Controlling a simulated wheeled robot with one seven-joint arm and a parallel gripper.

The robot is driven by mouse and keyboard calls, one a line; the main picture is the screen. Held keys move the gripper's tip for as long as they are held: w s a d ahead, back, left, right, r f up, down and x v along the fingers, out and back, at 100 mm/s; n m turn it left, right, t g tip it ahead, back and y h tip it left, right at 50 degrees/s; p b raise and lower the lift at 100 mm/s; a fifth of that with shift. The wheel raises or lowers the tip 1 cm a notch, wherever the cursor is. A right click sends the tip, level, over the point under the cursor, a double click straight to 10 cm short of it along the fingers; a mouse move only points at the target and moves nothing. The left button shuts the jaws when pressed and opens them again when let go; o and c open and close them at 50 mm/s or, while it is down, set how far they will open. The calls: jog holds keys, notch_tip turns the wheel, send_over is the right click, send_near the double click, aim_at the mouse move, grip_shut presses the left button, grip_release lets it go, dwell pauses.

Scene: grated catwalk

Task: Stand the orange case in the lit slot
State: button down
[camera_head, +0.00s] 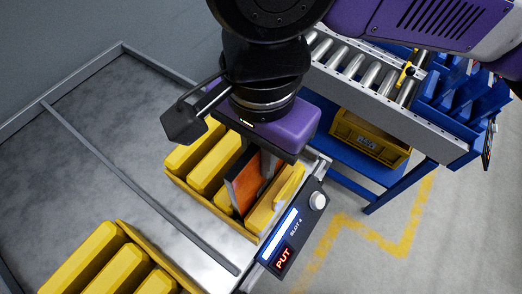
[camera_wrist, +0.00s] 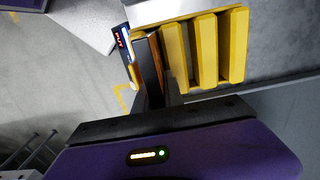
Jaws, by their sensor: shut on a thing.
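The orange case (camera_head: 243,181) stands roughly upright, with its broad orange face showing in the head view. My gripper (camera_head: 268,168) is shut on it from above. In the wrist view, the case (camera_wrist: 151,62) shows as a dark slab with an orange edge, at the left end of a row of yellow blocks. It sits between a yellow block and the yellow end piece (camera_head: 277,203), within the yellow rack (camera_head: 207,205). Its lower edge is hidden, so I cannot tell whether it touches the slot floor. A lit white strip (camera_head: 283,229) and a red "PUT" display (camera_head: 284,257) face this end.
A second yellow rack with blocks (camera_head: 98,262) stands at lower left on the grey metal table (camera_head: 75,150). A roller conveyor (camera_head: 362,68) with blue bins (camera_head: 462,98) and a yellow crate (camera_head: 368,138) stands at the right. Bare table lies left of the racks.

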jog(key=shift+f+b, duration=0.5)
jog(key=shift+f, duration=0.6)
jog(key=c, duration=1)
grip_release()
jog(key=shift+o, duration=0.2)
notch_tip(320, 180, up, 8)
jog(key=p, duration=0.8)
